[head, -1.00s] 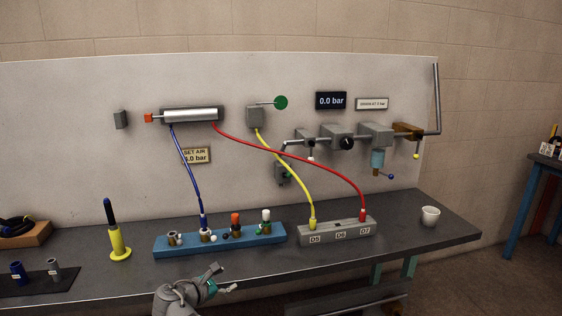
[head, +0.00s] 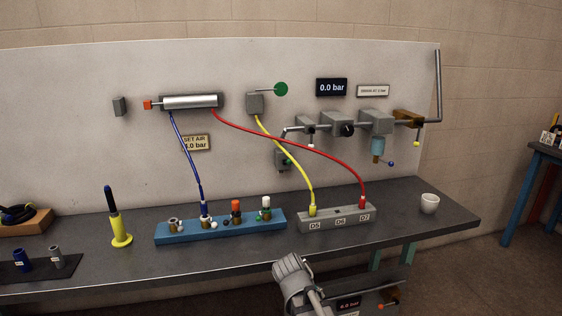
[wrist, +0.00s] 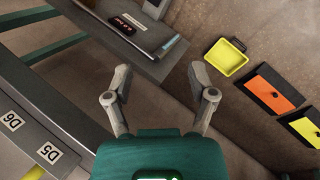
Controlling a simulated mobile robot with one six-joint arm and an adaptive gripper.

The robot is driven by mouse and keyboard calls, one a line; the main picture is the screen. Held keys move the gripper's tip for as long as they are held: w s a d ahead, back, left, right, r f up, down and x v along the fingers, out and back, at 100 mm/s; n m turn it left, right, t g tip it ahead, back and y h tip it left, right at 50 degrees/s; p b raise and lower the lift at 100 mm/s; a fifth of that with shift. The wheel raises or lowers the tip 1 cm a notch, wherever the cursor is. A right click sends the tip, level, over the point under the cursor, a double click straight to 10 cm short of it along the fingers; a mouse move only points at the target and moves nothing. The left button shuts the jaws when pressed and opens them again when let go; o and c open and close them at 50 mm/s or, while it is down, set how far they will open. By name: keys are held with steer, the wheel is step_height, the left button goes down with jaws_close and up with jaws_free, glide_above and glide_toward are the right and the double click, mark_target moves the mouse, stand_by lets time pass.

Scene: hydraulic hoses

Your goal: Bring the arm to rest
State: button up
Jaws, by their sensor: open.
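My arm (head: 296,280) shows at the bottom of the head view, in front of the bench edge. The fingers of my gripper cannot be made out there. In the wrist view my gripper (wrist: 160,88) is open, its two fingers apart with nothing between them. It points down past the bench front toward a lower shelf (wrist: 136,58) and the floor. The red hose (head: 300,146) runs to the grey block's D7 port, the yellow hose (head: 292,160) to D5, and the blue hose (head: 186,158) to the blue manifold (head: 222,229).
The grey port block (head: 338,221) and a white cup (head: 429,203) stand on the bench (head: 130,262). A yellow-and-blue tool (head: 117,225) stands at left. In the wrist view a yellow tray (wrist: 226,60) and an orange panel (wrist: 270,95) lie beyond the fingers.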

steer(key=s+d+f+m+g+y, duration=0.2)
steer(key=s+d+m+y, duration=0.3)
steer(key=s+d+m, duration=0.3)
step_height(320, 180, up, 12)
steer(key=w+p, duration=0.1)
steer(key=p, duration=1.1)
steer(key=shift+w+a+r+m, duration=0.25)
steer(key=shift+w+a+m, duration=0.05)
steer(key=shift+w, duration=0.05)
